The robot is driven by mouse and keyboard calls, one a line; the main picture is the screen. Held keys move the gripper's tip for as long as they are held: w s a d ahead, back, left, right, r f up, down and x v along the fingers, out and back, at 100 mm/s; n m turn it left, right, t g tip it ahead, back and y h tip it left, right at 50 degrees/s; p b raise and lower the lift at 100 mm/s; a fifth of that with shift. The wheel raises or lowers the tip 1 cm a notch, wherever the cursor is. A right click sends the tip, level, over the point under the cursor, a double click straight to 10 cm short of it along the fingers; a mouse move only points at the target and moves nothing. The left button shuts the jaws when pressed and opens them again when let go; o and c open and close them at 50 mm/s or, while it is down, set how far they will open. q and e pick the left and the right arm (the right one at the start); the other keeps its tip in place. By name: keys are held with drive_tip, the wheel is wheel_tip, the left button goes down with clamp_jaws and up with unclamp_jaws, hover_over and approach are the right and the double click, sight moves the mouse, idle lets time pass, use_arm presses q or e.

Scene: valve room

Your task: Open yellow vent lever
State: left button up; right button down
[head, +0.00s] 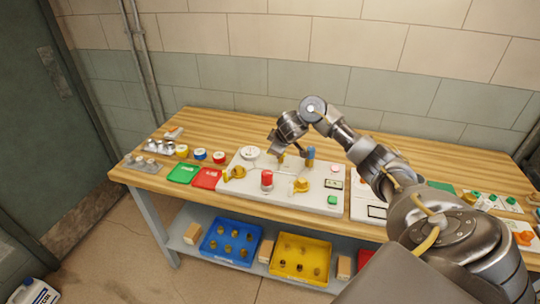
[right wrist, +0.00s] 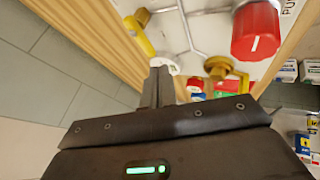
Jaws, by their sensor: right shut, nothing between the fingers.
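A white valve panel (head: 245,190) lies on the wooden bench with several yellow fittings. One yellow lever (head: 235,173) is at its left, another (head: 300,185) at its front right, and a small yellow part (head: 282,160) stands near the back. I cannot tell which is the vent lever. My right gripper (head: 276,153) is over the back of the panel, near the small yellow part, shut and empty. The right wrist view shows its closed fingers (right wrist: 158,86), with a yellow lever (right wrist: 138,35) ahead and a yellow fitting (right wrist: 222,72) to the right. My left gripper is not in view.
A red knob (head: 267,180) and a blue handle (head: 310,154) stand on the panel; the red knob (right wrist: 257,32) is large in the wrist view. Green (head: 184,173) and red (head: 206,179) trays lie left. Blue (head: 230,241) and yellow (head: 300,258) bins sit below.

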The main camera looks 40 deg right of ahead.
drive_tip(key=x, duration=0.8)
drive_tip(key=shift+s+d, duration=0.15)
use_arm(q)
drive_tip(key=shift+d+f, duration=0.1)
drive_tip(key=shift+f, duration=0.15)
use_arm(e)
drive_tip(key=shift+s, duration=0.1)
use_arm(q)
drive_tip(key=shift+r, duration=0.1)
use_arm(e)
drive_tip(key=shift+w, duration=0.2)
